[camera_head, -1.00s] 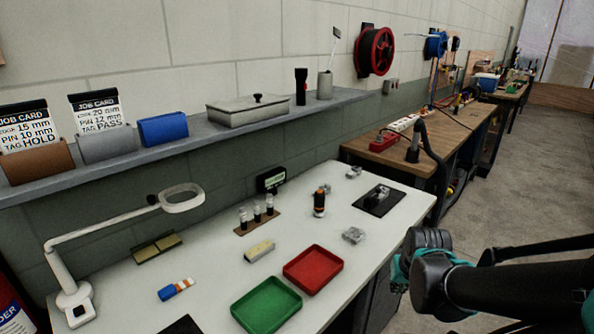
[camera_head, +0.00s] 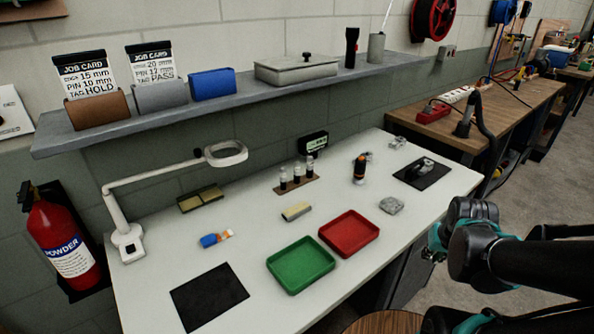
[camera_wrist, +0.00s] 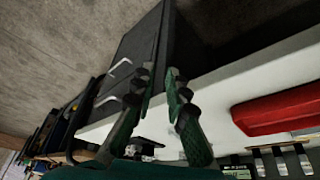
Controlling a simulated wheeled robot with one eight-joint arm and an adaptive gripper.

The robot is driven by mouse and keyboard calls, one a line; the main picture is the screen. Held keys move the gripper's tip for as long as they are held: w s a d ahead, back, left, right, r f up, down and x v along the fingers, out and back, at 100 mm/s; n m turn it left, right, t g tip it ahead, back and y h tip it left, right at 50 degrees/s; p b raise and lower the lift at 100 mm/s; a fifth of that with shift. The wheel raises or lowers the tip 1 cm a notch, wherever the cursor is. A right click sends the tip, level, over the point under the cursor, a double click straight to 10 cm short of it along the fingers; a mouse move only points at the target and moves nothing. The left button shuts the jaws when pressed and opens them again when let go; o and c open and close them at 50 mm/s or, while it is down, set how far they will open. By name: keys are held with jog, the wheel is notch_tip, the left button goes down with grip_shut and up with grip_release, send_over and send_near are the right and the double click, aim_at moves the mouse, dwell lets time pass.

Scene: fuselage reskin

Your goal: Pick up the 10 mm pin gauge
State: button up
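Three pin gauges with pale upper ends and dark lower parts (camera_head: 297,176) stand upright in a brown rack (camera_head: 287,189) on the white table. Their size marks are too small to read, so I cannot tell which is 10 mm. In the wrist view, upright dark and pale pieces, which may be the pins (camera_wrist: 280,160), show at the lower right edge. My gripper (camera_wrist: 158,80) is open and empty, with a gap between its green-and-black fingers. In the head view my gripper (camera_head: 433,246) is beyond the table's right edge, well apart from the rack.
A red tray (camera_head: 349,250) and green tray (camera_head: 303,283) lie in front of the rack. A black-and-orange cylinder (camera_head: 359,169) stands right of it, a small display (camera_head: 314,142) behind. A magnifier lamp (camera_head: 226,153) arches at left. A dark cabinet (camera_wrist: 150,45) lies under the table.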

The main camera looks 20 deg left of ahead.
jog(key=o, duration=0.5)
jog(key=w+a+r, duration=0.1)
jog(key=w, duration=0.2)
jog(key=w+a+r+t, duration=0.1)
jog(key=w, duration=0.1)
jog(key=w+r+n+t+y, duration=0.1)
jog(key=w+r, duration=0.1)
jog(key=w, duration=0.1)
jog(key=shift+w+a+r, duration=0.1)
jog(key=shift+w+a, duration=0.25)
jog(key=shift+a, duration=0.05)
jog(key=shift+c, duration=0.2)
jog(key=shift+o, duration=0.4)
jog(key=shift+n+t+y, duration=0.4)
jog(key=shift+n+y, duration=0.3)
jog(key=w+a, duration=0.1)
jog(key=w+a+r, duration=0.1)
jog(key=w+a, duration=0.2)
jog(key=shift+r, duration=0.3)
jog(key=w+a+r+n+y, duration=0.2)
jog(key=w+a+n+y, duration=0.1)
jog(key=a, duration=0.7)
jog(key=n+t+y, duration=0.1)
jog(key=n+y, duration=0.4)
jog(key=y, duration=0.1)
send_near(299, 164)
jog(key=x, duration=1.1)
jog(key=shift+a, duration=0.1)
